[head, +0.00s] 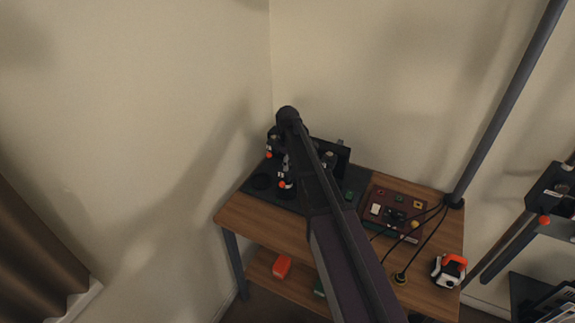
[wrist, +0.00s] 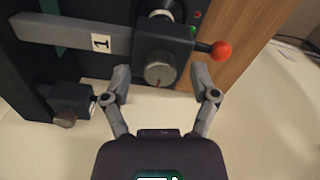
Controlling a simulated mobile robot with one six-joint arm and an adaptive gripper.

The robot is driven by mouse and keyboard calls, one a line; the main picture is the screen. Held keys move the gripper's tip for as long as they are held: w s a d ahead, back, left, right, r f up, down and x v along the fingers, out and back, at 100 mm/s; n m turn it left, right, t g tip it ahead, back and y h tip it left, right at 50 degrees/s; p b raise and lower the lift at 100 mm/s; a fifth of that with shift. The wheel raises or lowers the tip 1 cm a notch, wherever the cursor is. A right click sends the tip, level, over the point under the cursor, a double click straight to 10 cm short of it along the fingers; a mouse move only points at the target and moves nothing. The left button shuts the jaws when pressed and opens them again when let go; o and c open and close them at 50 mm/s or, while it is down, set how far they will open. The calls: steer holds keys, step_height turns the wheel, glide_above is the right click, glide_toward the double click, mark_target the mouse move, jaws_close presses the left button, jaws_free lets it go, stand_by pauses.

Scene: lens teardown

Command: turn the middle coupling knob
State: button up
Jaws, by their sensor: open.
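In the wrist view a round silver knob (wrist: 160,69) with a red mark sits on a dark block (wrist: 165,43). The block carries a lever ending in a red ball (wrist: 221,49), and a grey bar with a "1" label (wrist: 101,42) runs left from it. My gripper (wrist: 161,80) is open, one fingertip on each side of the knob; I cannot tell whether they touch it. A second, smaller knob (wrist: 66,119) shows on another block at lower left. I cannot tell which knob is the middle one. In the head view my arm hides part of the device.
In the head view the device stands on a dark mat (head: 357,177) on a wooden table (head: 250,222) in a corner. A dark red panel (head: 390,213) with cables lies to the right, near an orange and white item (head: 450,270). A grey pole (head: 505,103) rises behind the table's right side.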

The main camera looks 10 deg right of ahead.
stand_by(0.3)
jaws_close()
steer(key=shift+m, duration=0.5)
steer(key=m, duration=0.2)
steer(key=shift+m, duration=0.4)
steer(key=m, duration=0.4)
steer(key=shift+s+m, duration=0.1)
steer(key=shift+m, duration=0.2)
steer(key=m, duration=0.9)
steer(key=shift+m, duration=0.3)
